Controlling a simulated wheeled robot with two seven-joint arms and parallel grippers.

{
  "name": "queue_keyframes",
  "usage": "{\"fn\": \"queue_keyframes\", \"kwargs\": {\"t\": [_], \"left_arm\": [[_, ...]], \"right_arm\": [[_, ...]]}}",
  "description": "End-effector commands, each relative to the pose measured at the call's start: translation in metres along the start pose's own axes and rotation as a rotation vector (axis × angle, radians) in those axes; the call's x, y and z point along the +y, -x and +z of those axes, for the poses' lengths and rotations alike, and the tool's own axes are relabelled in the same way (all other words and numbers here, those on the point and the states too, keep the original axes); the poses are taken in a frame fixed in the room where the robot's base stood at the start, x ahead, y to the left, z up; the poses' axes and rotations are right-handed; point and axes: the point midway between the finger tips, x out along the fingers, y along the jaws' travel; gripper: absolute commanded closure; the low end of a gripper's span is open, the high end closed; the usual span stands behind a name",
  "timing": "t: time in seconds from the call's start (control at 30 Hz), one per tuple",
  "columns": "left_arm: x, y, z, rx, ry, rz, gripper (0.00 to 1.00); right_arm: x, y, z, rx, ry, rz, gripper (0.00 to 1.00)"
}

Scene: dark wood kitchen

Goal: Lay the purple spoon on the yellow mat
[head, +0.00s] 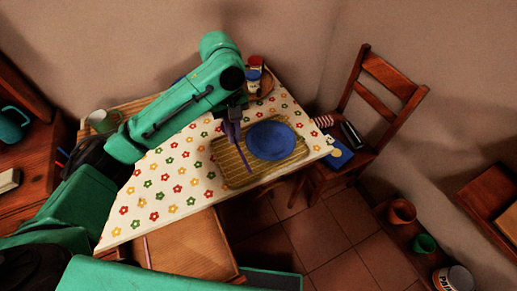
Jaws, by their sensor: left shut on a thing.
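The yellow mat (221,153) lies on the flowered tablecloth near the table's right front edge. A blue plate (271,140) sits on the right part of the mat. My left gripper (233,115) is above the mat's left part, to the left of the plate, pointing down. It is shut on the purple spoon (236,138), which hangs steeply downward from it over the mat. I cannot tell whether the spoon's lower end touches the mat. My right gripper is not in view.
Jars (255,70) stand on a round tray at the table's back. A light green cup (99,121) is at the left. A wooden chair (362,120) with items on its seat stands to the right. The tablecloth's front left (165,190) is clear.

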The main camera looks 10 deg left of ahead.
Motion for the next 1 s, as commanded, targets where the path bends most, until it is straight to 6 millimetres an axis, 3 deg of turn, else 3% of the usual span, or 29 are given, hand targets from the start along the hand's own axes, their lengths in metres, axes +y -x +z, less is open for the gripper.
{"fn": "queue_keyframes", "kwargs": {"t": [0.07,0.23,0.5,0.8,1.0], "left_arm": [[0.002,-0.01,-0.001,-0.006,0.023,-0.004,1.0],[0.001,-0.062,-0.004,-0.01,0.025,-0.006,1.0],[0.0,-0.139,-0.013,-0.002,0.024,-0.005,1.0],[0.0,-0.191,-0.017,-0.002,0.023,-0.004,1.0],[0.001,-0.196,-0.018,0.0,0.021,-0.002,1.0]], "right_arm": [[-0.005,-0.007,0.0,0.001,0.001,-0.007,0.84],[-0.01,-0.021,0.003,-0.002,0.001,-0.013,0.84],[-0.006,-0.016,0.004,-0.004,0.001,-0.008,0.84],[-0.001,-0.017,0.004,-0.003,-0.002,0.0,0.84],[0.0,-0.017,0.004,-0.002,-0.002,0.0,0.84]]}}
